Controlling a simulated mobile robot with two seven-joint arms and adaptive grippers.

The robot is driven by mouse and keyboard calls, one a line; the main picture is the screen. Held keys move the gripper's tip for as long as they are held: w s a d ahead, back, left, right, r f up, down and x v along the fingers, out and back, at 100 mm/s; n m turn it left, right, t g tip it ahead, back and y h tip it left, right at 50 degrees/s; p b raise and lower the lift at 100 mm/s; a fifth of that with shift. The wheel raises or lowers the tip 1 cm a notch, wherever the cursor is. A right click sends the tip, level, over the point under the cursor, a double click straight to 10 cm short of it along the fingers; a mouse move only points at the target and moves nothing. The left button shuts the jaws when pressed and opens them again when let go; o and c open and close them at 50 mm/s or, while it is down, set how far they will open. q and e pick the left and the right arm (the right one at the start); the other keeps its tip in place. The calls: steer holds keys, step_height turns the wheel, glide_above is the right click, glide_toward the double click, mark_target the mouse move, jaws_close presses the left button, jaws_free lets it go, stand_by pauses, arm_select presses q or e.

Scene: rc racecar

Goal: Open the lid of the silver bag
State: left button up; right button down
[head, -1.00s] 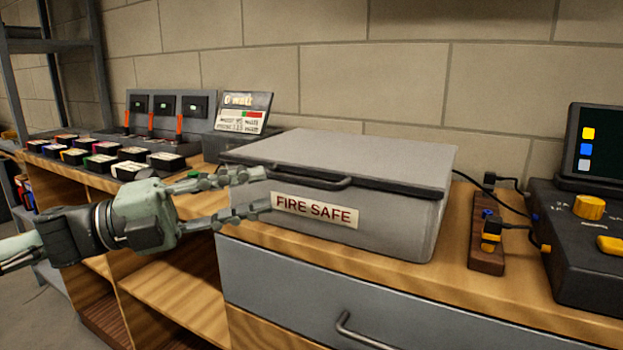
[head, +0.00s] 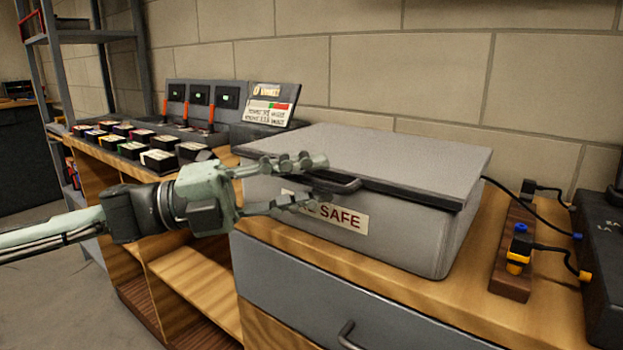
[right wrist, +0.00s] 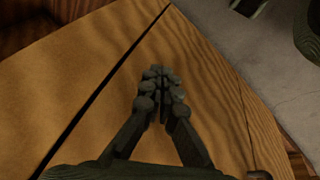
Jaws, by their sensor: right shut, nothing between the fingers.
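The silver bag (head: 400,226) is a grey box-shaped case labelled "FIRE SAFE" on the wooden counter. Its flat lid (head: 385,155) is down, with a dark handle (head: 338,186) on the front edge. My left gripper (head: 322,180) is open at the front of the bag. Its fingers, one above the other, are around or just in front of the handle's left end; I cannot tell whether they touch it. The lower finger hides part of the label. My right gripper (right wrist: 161,72) shows in the right wrist view, shut and empty, over a wooden surface.
Small battery packs (head: 130,140) and chargers (head: 200,100) stand on the counter at left. A power strip (head: 512,250) with cables lies right of the bag. A grey drawer (head: 330,290) is below. A brick wall (head: 410,60) stands behind.

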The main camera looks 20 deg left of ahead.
arm_select(q)
steer(key=c, duration=0.6)
jaws_close()
arm_select(e)
steer(key=shift+s+a, duration=0.1)
steer(key=shift+s, duration=0.15)
arm_select(q)
steer(key=shift+r, duration=0.1)
